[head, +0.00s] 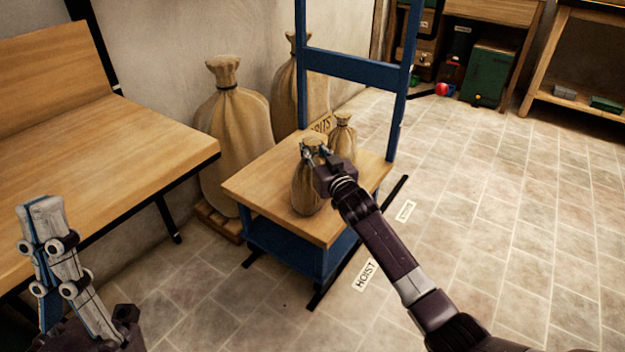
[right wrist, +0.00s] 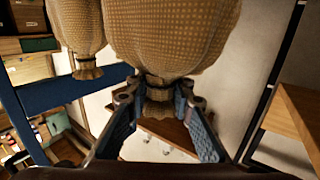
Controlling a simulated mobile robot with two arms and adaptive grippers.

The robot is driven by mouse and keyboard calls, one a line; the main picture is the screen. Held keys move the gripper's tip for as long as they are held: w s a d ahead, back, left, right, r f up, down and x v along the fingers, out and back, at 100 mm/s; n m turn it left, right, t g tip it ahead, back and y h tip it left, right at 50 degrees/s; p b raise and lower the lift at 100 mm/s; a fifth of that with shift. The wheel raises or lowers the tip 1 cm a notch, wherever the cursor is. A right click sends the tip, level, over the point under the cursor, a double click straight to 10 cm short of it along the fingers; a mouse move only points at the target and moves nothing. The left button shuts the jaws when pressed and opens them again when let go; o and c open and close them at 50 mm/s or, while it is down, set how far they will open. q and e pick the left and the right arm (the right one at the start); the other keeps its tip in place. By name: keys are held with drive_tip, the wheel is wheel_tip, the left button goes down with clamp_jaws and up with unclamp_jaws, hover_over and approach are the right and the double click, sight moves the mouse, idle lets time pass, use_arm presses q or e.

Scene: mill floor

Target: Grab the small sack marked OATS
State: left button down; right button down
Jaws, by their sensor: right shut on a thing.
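Two small tan sacks are at the wooden top (head: 262,190) of a blue hoist. My right gripper (head: 314,150) is shut on the tied neck of the nearer small sack (head: 307,190). The right wrist view shows this sack (right wrist: 170,35) with its neck between the two fingers. I cannot tell whether its base touches the top. The other small sack (head: 343,135) stands just behind, apart from the fingers. No marking is readable on either small sack. My left gripper (head: 40,215) is at the lower left, away from the sacks; its finger gap is unclear.
Two large sacks (head: 235,125) stand by the wall behind the hoist. A blue upright frame (head: 355,68) rises at the hoist's back. A wooden bench (head: 100,150) is on the left. Tiled floor (head: 470,220) is open on the right.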

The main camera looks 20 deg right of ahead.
drive_tip(key=shift+r, duration=0.35)
